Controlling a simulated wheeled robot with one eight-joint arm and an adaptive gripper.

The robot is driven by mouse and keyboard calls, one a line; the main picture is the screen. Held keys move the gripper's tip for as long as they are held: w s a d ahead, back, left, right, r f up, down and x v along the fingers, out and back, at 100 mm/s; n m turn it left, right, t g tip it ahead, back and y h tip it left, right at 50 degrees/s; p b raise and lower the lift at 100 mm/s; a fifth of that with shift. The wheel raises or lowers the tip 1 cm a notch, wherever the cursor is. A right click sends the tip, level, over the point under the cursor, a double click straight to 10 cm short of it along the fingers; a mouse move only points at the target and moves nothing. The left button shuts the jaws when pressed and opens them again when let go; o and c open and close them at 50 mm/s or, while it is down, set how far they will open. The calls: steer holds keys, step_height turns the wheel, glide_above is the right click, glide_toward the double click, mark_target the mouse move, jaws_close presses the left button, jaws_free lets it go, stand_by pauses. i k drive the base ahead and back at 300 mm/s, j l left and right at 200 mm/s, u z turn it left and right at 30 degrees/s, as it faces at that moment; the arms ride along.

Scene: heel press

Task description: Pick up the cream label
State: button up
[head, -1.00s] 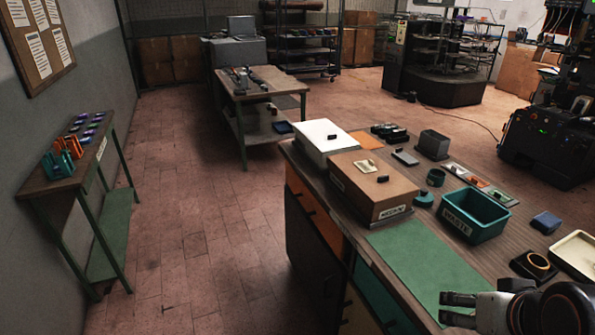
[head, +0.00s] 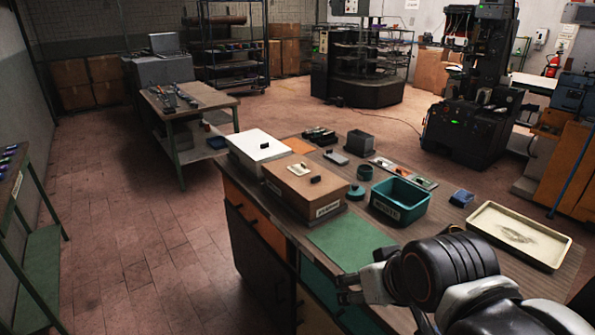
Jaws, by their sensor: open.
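A small cream piece (head: 298,169), which looks like the cream label, lies on top of the brown box (head: 304,190) on the workbench. A small dark object sits on or against it. My gripper (head: 344,288) is open and empty, at the near edge of the bench by the green mat (head: 335,240). It is well apart from the cream piece, nearer to me and a little to the right.
A white box (head: 262,145) stands behind the brown box. A teal waste bin (head: 400,201), a blue block (head: 462,197) and a cream tray (head: 519,236) are to the right. Floor is clear left of the bench (head: 557,275).

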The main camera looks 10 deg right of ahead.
mark_target(299, 169)
steer(key=i+j+z, duration=0.3)
steer(key=i+j, duration=0.25)
steer(key=i+j+z, duration=0.15)
steer(key=i+j, duration=0.15)
steer(key=i+j+z, duration=0.15)
steer(key=j, duration=0.25)
steer(key=i+j+z, duration=0.1)
steer(key=i+j, duration=0.2)
steer(key=i+j+z, duration=0.15)
steer(key=j, duration=0.3)
steer(key=i+j+z, duration=0.15)
steer(key=j, duration=0.3)
steer(key=i, duration=0.1)
